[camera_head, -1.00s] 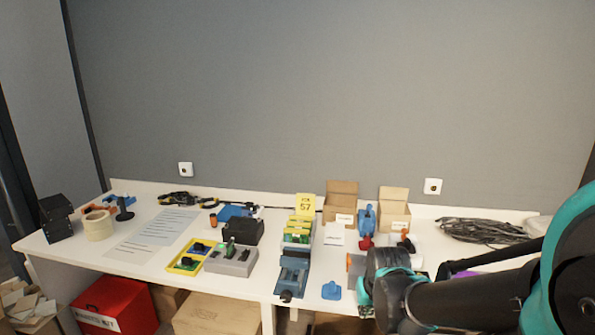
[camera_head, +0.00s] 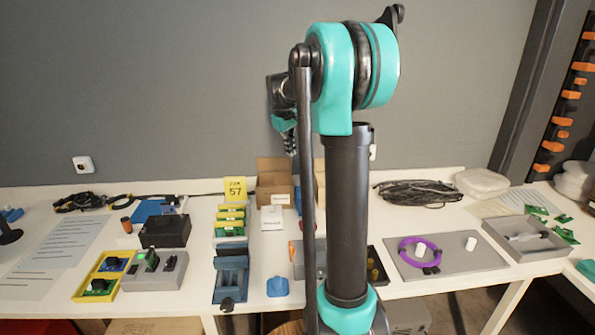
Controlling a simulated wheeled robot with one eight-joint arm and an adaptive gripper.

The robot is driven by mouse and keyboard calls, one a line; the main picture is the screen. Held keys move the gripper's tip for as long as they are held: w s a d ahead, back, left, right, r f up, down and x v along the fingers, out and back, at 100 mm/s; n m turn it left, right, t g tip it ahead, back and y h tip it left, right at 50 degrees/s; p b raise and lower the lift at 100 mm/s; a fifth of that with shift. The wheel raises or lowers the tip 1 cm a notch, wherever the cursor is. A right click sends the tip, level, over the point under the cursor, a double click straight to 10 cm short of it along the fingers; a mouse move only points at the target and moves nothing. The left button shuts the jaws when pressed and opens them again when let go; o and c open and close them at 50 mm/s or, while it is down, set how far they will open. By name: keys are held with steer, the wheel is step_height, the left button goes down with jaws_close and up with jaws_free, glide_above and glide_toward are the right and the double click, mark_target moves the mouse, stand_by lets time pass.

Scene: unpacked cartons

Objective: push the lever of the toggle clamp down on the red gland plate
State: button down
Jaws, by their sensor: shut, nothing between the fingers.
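I cannot make out the toggle clamp, its lever or the red gland plate now. My raised arm stands in front of the table's middle, where a blue upright piece and small red parts showed earlier. My gripper's fingers are not visible. Only the arm's far wrist part shows, high against the wall and left of the elbow, and the rest is hidden behind my arm links.
A blue fixture (camera_head: 231,277), a small blue piece (camera_head: 278,287) and a yellow sign (camera_head: 235,189) stand left of my arm. An open carton (camera_head: 274,171) is behind. Right are a grey plate with a purple ring (camera_head: 420,248) and a grey tray (camera_head: 549,248).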

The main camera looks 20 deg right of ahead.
mark_target(306, 187)
steer(key=shift+s+d+f, duration=0.15)
steer(key=shift+d+f, duration=0.45)
steer(key=shift+f, duration=1.2)
steer(key=shift+s+d+f, duration=0.15)
steer(key=shift+d+f, duration=0.5)
steer(key=shift+f, duration=1.2)
steer(key=shift+s+d+f, duration=0.15)
steer(key=shift+d+f, duration=0.45)
steer(key=shift+f, duration=1.2)
